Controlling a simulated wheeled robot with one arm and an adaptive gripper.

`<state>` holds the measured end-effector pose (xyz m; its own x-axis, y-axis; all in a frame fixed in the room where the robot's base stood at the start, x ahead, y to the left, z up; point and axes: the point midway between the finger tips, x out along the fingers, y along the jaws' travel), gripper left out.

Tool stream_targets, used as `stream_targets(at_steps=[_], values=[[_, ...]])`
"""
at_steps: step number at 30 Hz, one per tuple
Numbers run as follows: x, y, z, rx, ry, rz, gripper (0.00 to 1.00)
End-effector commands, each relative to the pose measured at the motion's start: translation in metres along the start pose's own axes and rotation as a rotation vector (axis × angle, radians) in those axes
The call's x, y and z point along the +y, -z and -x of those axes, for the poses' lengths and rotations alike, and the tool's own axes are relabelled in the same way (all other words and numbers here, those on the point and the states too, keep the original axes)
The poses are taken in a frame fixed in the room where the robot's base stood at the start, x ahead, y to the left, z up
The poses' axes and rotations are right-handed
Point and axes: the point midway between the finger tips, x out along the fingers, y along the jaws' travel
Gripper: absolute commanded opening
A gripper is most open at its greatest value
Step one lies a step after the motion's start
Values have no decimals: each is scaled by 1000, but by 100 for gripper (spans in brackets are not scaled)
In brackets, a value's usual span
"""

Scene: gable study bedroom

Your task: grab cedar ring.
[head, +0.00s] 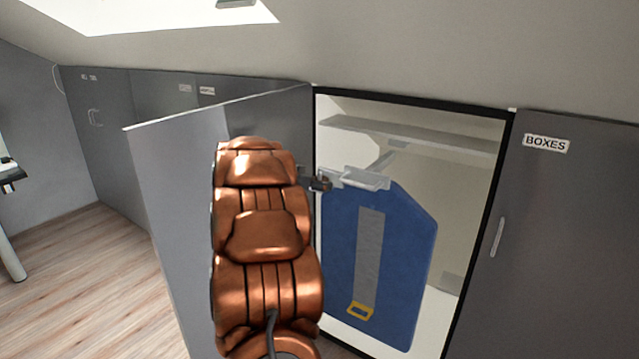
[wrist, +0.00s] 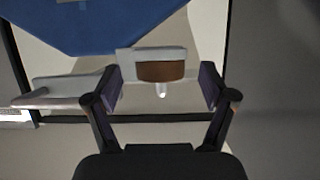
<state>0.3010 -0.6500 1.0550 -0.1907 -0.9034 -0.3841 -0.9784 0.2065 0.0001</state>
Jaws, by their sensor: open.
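The brown cedar ring (wrist: 161,71) shows in the wrist view against a pale grey block, with a small whitish peg tip just below it. My gripper (wrist: 161,86) is open, with one dark finger on each side of the ring and a visible gap on both sides. It holds nothing. In the head view a small dark and brown shape (head: 320,183) shows beside the grey hanger bracket, just past my copper arm. I cannot tell there which part is ring and which is gripper.
A blue garment bag (head: 402,250) with a grey stripe and yellow tab hangs in the open cupboard, close to the bracket (head: 360,179). A shelf (head: 430,138) is above. The open grey door (head: 172,200) stands left, behind my arm. A door labelled BOXES (head: 570,240) is right.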

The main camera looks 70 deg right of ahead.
Motion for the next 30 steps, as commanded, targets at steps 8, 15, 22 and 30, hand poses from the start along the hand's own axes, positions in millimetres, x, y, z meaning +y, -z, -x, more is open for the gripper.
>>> stream_targets(at_steps=[8, 15, 22, 30], values=[[0, 0, 0, 1, 0, 0, 65], [0, 0, 0, 1, 0, 0, 40], [0, 0, 1, 1, 0, 0, 29], [-1, 12, 6, 3, 2, -1, 29]])
